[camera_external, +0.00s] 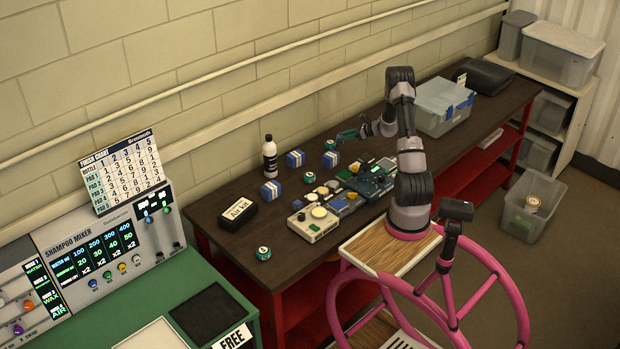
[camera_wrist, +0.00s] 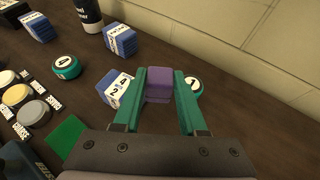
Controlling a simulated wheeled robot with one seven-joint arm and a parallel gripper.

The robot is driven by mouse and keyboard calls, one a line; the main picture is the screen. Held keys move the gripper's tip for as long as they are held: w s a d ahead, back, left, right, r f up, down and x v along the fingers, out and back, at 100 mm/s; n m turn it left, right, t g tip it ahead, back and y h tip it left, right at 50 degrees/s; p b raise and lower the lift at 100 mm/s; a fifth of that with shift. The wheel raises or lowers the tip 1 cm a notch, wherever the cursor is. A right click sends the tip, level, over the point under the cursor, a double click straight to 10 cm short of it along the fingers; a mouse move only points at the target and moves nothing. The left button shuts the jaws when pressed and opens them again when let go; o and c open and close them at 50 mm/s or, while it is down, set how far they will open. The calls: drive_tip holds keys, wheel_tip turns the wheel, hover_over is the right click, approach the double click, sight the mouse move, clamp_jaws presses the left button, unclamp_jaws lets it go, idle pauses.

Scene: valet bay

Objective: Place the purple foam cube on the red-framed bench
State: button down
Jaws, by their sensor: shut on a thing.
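The purple foam cube (camera_wrist: 158,82) is between the green fingers of my gripper (camera_wrist: 158,92) in the wrist view. My gripper is shut on it. In the external view my gripper (camera_external: 348,134) is over the back part of the red-framed bench (camera_external: 222,197), which has a dark wooden top and red legs. The cube cannot be made out in that view. I cannot tell whether its underside touches the bench top. A numbered green puck (camera_wrist: 194,84) is just right of the fingers, and a blue-and-white block (camera_wrist: 114,88) is just left.
More blue-and-white blocks (camera_external: 271,190), a bottle (camera_external: 269,157), a black Air kit box (camera_external: 237,214) and a device with round pads (camera_external: 316,222) stand on the bench. A clear bin (camera_external: 444,105) is farther right. Bare wood shows right of the gripper in the wrist view.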

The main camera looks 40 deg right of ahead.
drive_tip(key=s+d+m+t+h, duration=0.1)
drive_tip(key=s+d+m+h, duration=0.2)
drive_tip(key=s+d, duration=0.55)
drive_tip(key=s+d+m+h, duration=0.2)
drive_tip(key=s+d+h, duration=0.1)
drive_tip(key=d, duration=1.1)
drive_tip(key=s+d+m+t+h, duration=0.1)
drive_tip(key=s+d+m+h, duration=0.2)
drive_tip(key=s+d, duration=0.55)
drive_tip(key=s+d+m+g+h, duration=0.1)
drive_tip(key=s+d+m+h, duration=0.2)
drive_tip(key=s+d, duration=0.75)
drive_tip(key=f, duration=0.1)
drive_tip(key=w+d+f, duration=0.1)
drive_tip(key=f, duration=0.2)
drive_tip(key=shift+w+d+f, duration=0.15)
drive_tip(key=shift+d+f, duration=0.15)
drive_tip(key=shift+f, duration=2.05)
drive_tip(key=shift+f, duration=0.2)
drive_tip(key=shift+c, duration=2.3)
unclamp_jaws()
